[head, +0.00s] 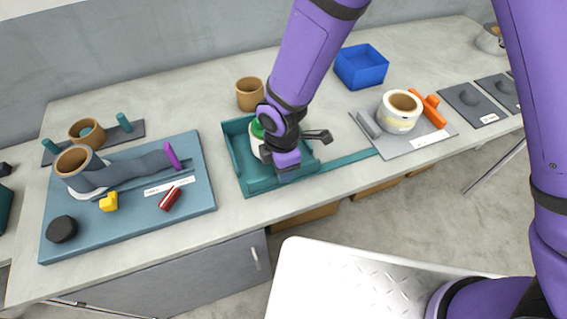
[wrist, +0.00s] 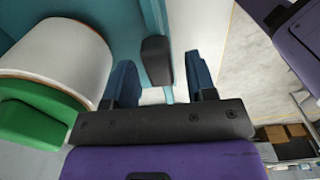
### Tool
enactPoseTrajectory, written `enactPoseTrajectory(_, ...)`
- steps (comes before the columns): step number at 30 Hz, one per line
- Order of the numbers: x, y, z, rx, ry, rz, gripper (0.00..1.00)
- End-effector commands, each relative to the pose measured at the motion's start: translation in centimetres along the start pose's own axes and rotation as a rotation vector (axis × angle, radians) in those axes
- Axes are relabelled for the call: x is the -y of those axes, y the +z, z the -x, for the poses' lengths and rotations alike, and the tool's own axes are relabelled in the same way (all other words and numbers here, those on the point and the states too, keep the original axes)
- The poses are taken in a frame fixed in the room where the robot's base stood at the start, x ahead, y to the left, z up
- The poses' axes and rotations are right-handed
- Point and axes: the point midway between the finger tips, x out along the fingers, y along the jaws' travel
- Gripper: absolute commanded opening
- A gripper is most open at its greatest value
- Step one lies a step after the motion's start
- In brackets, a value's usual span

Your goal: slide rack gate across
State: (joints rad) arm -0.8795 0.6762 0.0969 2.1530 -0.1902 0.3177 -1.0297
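The teal rack (head: 236,160) is a shallow walled tray at the middle of the counter. A flat teal strip (head: 348,161) runs right from its front corner. A white reel (wrist: 60,55) with a green part (wrist: 38,120) sits inside; my arm mostly hides it in the head view. My gripper (head: 288,158) is over the rack's right side. In the wrist view its two blue fingers are apart, with a dark block (wrist: 157,58), which looks like the gate's handle, between them and clear gaps beside it. The gate panel itself is hard to make out.
A blue board (head: 200,200) with a reel and small parts lies at left. A brown cup (head: 249,94) and a blue bin (head: 361,67) stand behind. A grey plate (head: 440,138) with a reel and an orange piece is at right. Counter in front of the strip is clear.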

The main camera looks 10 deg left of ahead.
Motion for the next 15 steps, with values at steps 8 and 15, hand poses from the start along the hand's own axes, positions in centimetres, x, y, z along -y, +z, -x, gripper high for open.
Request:
enactPoseTrajectory(8,0.0,0.1,0.3,0.001,0.000,-0.001,0.51)
enactPoseTrajectory(15,-0.1,0.1,3.5,-0.001,0.003,-0.001,0.51)
